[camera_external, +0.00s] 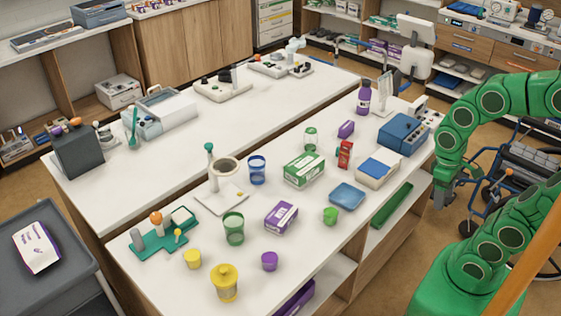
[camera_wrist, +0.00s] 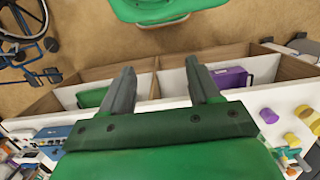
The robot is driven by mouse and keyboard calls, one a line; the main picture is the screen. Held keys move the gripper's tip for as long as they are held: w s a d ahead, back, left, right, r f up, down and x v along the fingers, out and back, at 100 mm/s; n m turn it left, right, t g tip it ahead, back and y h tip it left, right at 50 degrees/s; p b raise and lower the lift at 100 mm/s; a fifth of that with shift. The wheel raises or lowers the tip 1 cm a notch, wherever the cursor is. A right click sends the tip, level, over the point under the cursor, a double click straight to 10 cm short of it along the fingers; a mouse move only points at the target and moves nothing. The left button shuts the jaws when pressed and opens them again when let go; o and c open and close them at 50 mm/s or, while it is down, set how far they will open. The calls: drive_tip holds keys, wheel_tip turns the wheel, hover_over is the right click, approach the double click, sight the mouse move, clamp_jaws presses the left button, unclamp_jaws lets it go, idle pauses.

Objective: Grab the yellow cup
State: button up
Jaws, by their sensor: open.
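The small yellow cup (camera_external: 193,259) stands upright on the white table's near left part, in front of the teal rack. A larger yellow lidded container (camera_external: 225,282) stands close to its right. In the wrist view the small yellow cup (camera_wrist: 291,140) and the lidded container (camera_wrist: 308,114) show at the right edge. My gripper (camera_external: 443,202) is open and empty, hanging off the table's right end, far from the cup. In the wrist view my gripper (camera_wrist: 158,72) has its two fingers apart, with shelf edge and floor beyond and nothing between them.
Near the cup are a purple cup (camera_external: 269,261), a green tumbler (camera_external: 233,229) and the teal rack (camera_external: 160,236). Boxes, a blue tray (camera_external: 347,196) and a blue device (camera_external: 404,134) lie between it and my gripper. A wheelchair (camera_external: 500,180) stands behind my arm.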

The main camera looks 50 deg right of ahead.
drive_tip(key=o, duration=0.6)
